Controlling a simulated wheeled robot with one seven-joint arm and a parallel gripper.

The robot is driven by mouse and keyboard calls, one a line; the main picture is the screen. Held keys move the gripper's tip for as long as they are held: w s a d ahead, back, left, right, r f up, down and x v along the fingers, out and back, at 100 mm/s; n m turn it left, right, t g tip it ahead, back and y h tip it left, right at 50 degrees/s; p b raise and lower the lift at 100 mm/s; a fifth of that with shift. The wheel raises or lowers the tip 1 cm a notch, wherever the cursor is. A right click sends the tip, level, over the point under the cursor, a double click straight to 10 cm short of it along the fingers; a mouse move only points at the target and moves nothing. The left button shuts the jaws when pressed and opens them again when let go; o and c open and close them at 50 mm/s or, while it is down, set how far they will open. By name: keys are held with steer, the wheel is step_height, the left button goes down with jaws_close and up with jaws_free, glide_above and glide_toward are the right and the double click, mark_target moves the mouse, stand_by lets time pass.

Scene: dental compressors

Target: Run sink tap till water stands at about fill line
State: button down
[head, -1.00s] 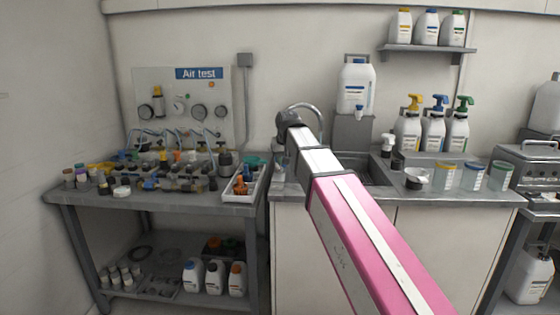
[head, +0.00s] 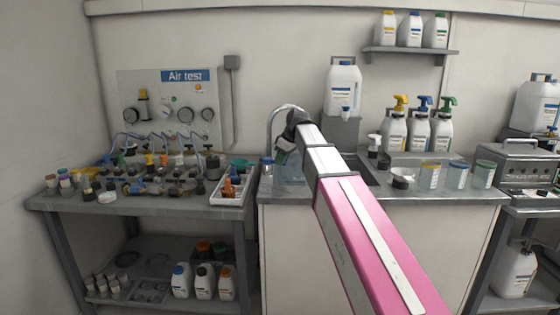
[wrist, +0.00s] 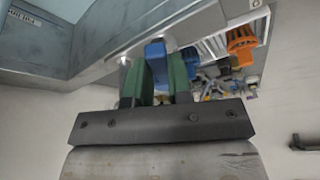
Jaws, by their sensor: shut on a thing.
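The sink tap's grey curved spout (head: 284,108) rises behind my wrist in the head view. The sink basin (head: 358,177) is mostly hidden behind my arm. My gripper (head: 284,156) is low at the sink's left side. In the wrist view its green fingers (wrist: 160,82) are shut on a small blue piece (wrist: 156,54); I cannot tell whether it is part of the tap. A bluish, see-through container (head: 290,177) shows just below my gripper. No water stream, water level or clear fill line can be made out.
A blue-capped bottle (head: 266,170) stands left of the container. A white tray with orange items (head: 232,190) is on the left bench. A white jug (head: 342,88) is behind.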

steer(key=shift+w+d+n, duration=0.1)
steer(key=shift+w+n, duration=0.15)
steer(key=shift+n, duration=0.25)
steer(key=c, duration=1)
jaws_free()
steer(key=shift+c, duration=0.2)
steer(key=v, duration=1.1)
steer(key=shift+w+f, duration=0.1)
steer(key=shift+w, duration=0.05)
